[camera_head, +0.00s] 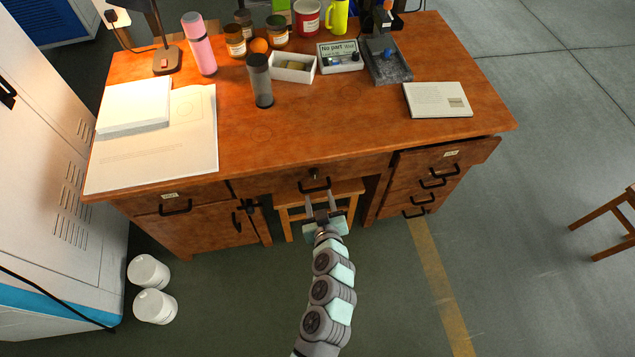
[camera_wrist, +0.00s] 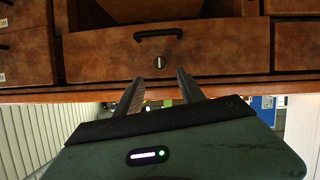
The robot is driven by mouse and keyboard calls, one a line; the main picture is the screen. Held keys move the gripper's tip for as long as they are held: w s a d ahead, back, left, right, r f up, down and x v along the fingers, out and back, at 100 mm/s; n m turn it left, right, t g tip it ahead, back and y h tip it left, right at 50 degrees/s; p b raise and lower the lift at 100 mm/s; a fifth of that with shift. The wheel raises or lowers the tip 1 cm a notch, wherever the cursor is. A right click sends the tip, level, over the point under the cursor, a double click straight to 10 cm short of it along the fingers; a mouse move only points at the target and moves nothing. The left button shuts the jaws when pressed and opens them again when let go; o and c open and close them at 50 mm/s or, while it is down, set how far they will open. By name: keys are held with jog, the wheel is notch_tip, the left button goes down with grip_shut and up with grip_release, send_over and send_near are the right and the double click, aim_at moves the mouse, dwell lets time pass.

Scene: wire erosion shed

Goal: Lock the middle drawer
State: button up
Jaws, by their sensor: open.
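The middle drawer (camera_head: 278,184) is in the centre of the wooden desk's front, under the desktop. It looks closed. It has a black handle (camera_head: 314,185) and a small lock (camera_head: 314,174) above the handle. My gripper (camera_head: 320,199) is just in front of the drawer, below the handle in the head view. In the wrist view my gripper (camera_wrist: 158,82) is open and empty, its fingers pointing towards the lock, apparently apart from it.
The desktop (camera_head: 310,130) overhangs the drawer. A wooden stool (camera_head: 347,187) stands under it. Side drawers (camera_head: 425,182) are at right, a cupboard (camera_head: 210,225) at left. White buckets (camera_head: 150,271) stand on the floor at left. Floor at right is mostly clear.

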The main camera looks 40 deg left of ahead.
aim_at(315, 177)
jog(key=b+x, duration=0.1)
jog(key=x, duration=0.7)
jog(key=shift+w+a, duration=0.15)
jog(key=shift+w, duration=0.05)
jog(key=shift+w+a+f, duration=0.25)
jog(key=shift+a+f, duration=0.05)
jog(key=shift+a, duration=0.1)
jog(key=shift+c, duration=0.3)
grip_shut()
